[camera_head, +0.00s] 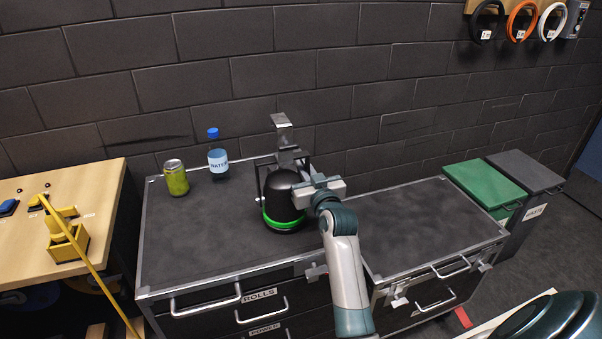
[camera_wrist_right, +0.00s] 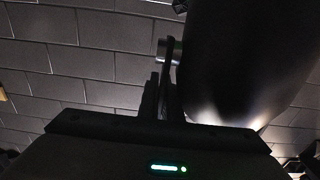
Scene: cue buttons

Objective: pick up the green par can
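The green par can (camera_head: 284,212) is a black rounded lamp body with a bright green ring near its base. A yoke and a grey clamp (camera_head: 282,121) rise above it. It is over the dark cabinet top; whether it touches the surface I cannot tell. My right gripper (camera_head: 310,183) comes in from the right at the can's upper side. In the right wrist view its fingers (camera_wrist_right: 163,98) are close together around a thin dark strip of the yoke, beside a metal knob (camera_wrist_right: 168,50). The dark can body (camera_wrist_right: 245,55) fills the upper right there. My left gripper is not in view.
A yellow-green drink can (camera_head: 176,178) and a blue-capped water bottle (camera_head: 218,163) stand at the cabinet's back left. A wooden table (camera_head: 95,185) with a yellow holder is at left. The right cabinet top (camera_head: 415,225) is clear. Green and grey bins stand farther right.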

